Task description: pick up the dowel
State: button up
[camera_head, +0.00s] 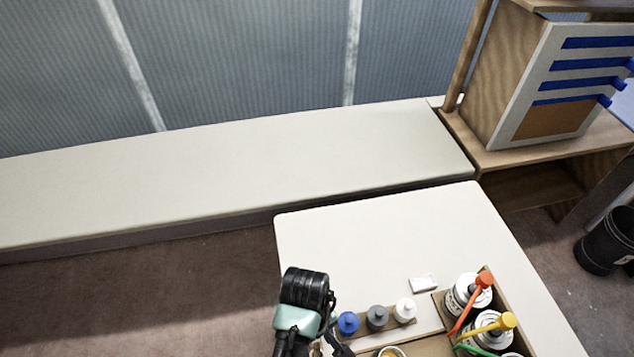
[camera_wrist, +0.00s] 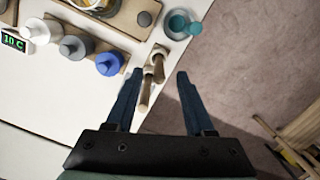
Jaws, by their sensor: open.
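A light wooden piece that looks like the dowel (camera_wrist: 147,92) shows in the wrist view near the edge of the white table (camera_wrist: 30,125). It lies or stands between the fingers in the picture, with a second rounded wooden end (camera_wrist: 158,62) just beyond it. I cannot tell whether these are one piece or two. My gripper (camera_wrist: 158,84) is open, one finger on each side of the wood, with no clear contact. In the head view my dark wrist and green hand are at the bottom centre, over the table's near left part; the dowel cannot be made out there.
A wooden strip holds blue (camera_head: 348,323), grey (camera_head: 377,317) and white (camera_head: 405,310) capped bottles. A teal round item (camera_wrist: 180,24) sits near the dowel by the table edge. A wooden box (camera_head: 487,275) holds cans. A long bench (camera_head: 230,170) runs behind; the table's far part is clear.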

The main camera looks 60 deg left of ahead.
aim_at(319, 354)
jog(key=shift+d+f+p, duration=0.15)
jog(key=shift+f, duration=1.05)
jog(key=shift+d+f+p, duration=0.1)
jog(key=shift+f+p, duration=0.05)
jog(key=shift+f, duration=1)
grip_shut()
